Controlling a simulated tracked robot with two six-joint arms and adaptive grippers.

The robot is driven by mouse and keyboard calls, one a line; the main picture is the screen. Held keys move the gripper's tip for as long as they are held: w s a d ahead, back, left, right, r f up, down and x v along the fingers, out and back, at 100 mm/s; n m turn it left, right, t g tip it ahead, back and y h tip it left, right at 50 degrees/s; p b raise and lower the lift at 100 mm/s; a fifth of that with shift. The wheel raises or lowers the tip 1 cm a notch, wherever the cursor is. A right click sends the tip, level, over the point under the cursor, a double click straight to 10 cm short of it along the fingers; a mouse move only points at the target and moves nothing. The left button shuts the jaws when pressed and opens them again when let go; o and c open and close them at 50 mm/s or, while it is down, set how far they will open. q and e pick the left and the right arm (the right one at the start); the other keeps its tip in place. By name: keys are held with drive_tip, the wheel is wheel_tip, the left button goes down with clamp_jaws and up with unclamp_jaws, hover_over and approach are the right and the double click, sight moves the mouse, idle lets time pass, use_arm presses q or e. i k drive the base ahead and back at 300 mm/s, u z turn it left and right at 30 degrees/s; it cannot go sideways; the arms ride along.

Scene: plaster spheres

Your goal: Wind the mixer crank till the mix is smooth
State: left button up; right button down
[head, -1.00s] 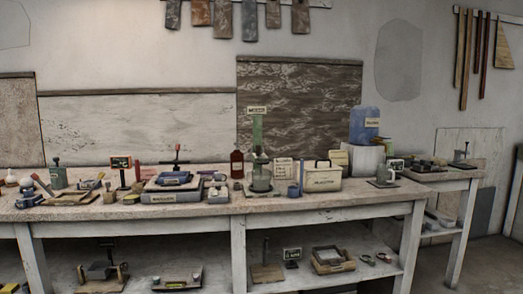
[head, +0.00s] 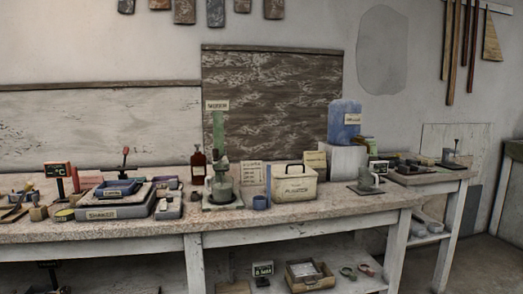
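A grey pot-like device (head: 222,187) with a green upright column (head: 218,133) stands near the middle of the workbench (head: 150,228). A small sign (head: 217,105) tops the column, its lettering too small to read surely. I cannot tell whether this device is the mixer, and no crank shows clearly on it. A second grey device (head: 367,181) on a flat base stands near the bench's right end. The state of any mix is not visible. Neither of my grippers is in view.
A blue container (head: 344,121) sits on a white block behind. The front bench strip is mostly clear; open floor (head: 489,262) lies right.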

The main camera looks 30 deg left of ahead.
sight(217, 158)
drive_tip(key=u, duration=0.1)
drive_tip(key=i, duration=1.3)
drive_tip(key=u, duration=0.8)
drive_tip(key=k, duration=0.75)
drive_tip(key=u, duration=0.2)
drive_tip(key=i, duration=0.8)
drive_tip(key=z, duration=0.05)
